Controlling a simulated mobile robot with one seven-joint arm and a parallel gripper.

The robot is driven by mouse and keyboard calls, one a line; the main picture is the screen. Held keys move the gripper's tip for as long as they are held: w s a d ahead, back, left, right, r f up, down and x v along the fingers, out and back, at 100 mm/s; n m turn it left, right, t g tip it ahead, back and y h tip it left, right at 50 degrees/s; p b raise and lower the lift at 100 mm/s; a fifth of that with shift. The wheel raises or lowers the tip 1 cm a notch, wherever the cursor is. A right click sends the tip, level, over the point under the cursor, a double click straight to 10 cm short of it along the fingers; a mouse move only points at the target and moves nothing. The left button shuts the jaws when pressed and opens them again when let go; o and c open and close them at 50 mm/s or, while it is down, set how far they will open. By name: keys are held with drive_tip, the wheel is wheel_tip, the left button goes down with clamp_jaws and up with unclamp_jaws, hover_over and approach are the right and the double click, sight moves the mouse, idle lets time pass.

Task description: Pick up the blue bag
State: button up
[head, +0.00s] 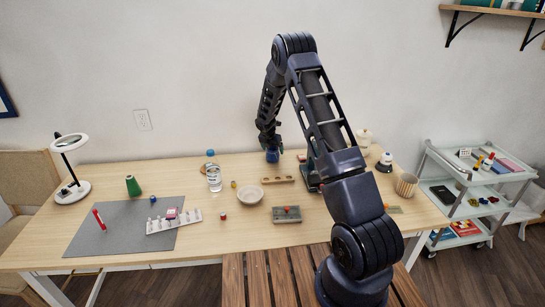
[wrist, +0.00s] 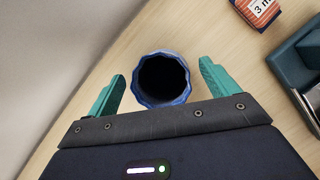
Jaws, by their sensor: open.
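The blue bag (head: 272,156) stands at the back of the wooden table, just under my gripper (head: 270,143). In the wrist view the bag (wrist: 186,88) shows from above as a blue, ridged round rim around a dark opening. My gripper (wrist: 162,75) is open, with one teal finger on each side of the bag. Small gaps show between the fingers and the rim, and nothing is held. The lower part of the bag is hidden in the wrist view.
An orange and white box (wrist: 260,10) and a dark teal object (wrist: 300,65) lie right of the bag. A clear glass (head: 214,180), a pale bowl (head: 249,195) and a wooden block with holes (head: 278,180) stand nearer the front. The wall is close behind.

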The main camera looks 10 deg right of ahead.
drive_tip(key=c, duration=1.1)
drive_tip(key=shift+r, duration=0.1)
